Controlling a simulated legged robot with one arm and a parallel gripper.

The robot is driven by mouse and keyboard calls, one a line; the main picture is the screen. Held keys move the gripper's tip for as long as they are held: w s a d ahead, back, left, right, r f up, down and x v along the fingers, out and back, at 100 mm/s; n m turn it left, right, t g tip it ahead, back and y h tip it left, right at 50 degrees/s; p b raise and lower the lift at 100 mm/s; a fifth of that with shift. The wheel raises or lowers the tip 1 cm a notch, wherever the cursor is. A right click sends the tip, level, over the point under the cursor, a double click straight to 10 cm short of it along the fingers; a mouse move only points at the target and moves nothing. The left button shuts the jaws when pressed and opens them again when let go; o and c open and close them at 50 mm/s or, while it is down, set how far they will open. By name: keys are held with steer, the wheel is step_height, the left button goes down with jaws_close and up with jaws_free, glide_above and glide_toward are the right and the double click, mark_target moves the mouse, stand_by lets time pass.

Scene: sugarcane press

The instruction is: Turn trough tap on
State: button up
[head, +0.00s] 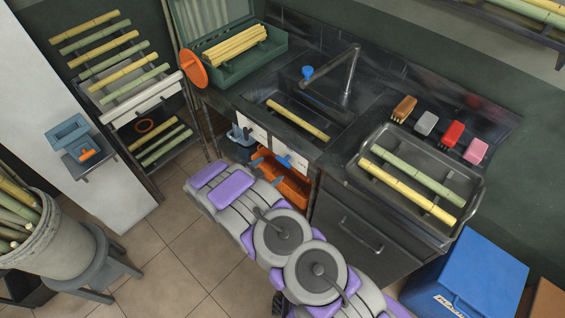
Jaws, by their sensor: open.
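The trough (272,112) is a dark sink set in the counter, with a yellow cane (298,120) lying across it. A metal tap (350,75) with a curved spout stands behind its right side. A blue knob (308,72) shows near the spout's end. A blue handle (284,162) also sits low on the trough's front, by a white label. Which way the tap is turned is too small to tell. My grey and purple arm lies folded below the trough, in front of it. I cannot make out the jaws of my gripper.
An orange crate (292,187) stands under the trough. A metal tray (473,192) with canes is at the right, and a green box (275,50) of canes behind. A cane bucket (60,245) is at left. The tiled floor is clear mid-left.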

mark_target(284, 160)
steer(key=b+x, duration=0.2)
steer(key=x, duration=0.8)
steer(key=shift+d+f, duration=0.1)
steer(key=shift+d, duration=0.05)
steer(key=shift+c, duration=0.3)
steer(key=c, duration=0.6)
